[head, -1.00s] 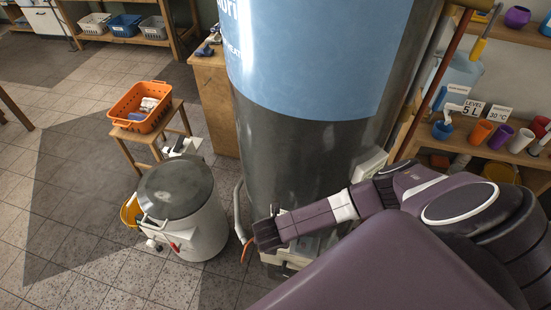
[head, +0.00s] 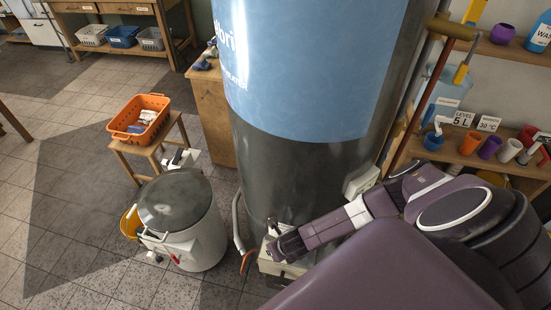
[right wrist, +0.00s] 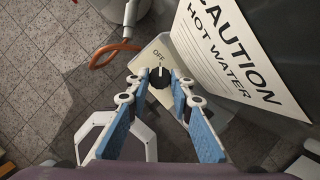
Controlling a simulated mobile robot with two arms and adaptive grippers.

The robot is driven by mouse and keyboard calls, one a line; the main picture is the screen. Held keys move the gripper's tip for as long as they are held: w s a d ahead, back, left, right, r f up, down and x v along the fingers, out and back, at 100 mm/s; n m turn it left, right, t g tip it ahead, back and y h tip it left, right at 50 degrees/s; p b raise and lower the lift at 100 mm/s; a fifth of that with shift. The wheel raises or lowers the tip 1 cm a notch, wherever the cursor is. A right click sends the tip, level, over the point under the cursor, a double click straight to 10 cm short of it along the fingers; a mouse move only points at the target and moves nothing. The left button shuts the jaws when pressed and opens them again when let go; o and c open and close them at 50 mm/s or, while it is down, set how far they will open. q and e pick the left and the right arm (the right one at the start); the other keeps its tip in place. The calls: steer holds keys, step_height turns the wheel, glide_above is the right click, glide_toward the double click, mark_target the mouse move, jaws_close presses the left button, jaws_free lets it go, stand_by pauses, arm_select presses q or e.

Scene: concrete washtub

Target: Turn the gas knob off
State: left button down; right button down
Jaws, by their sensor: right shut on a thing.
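The black gas knob (right wrist: 160,77) sits on a pale panel (right wrist: 143,66) marked OFF in the right wrist view. Its white mark points up towards the OFF label (right wrist: 157,55). My right gripper (right wrist: 158,82) has its blue-padded fingers on either side of the knob, shut on it. In the head view my right gripper (head: 275,245) is at the pale valve box (head: 268,265) at the foot of the large water heater (head: 300,80). There the gripper hides the knob. My left gripper is not in view.
A CAUTION HOT WATER sign (right wrist: 245,55) is on the heater close right of the panel. An orange hose (right wrist: 115,50) runs left of it. A lidded white tub (head: 182,225) stands left of the heater, before a stool with an orange basket (head: 120,133).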

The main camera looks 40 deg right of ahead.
stand_by(0.5)
steer(key=c, duration=1.7)
jaws_free()
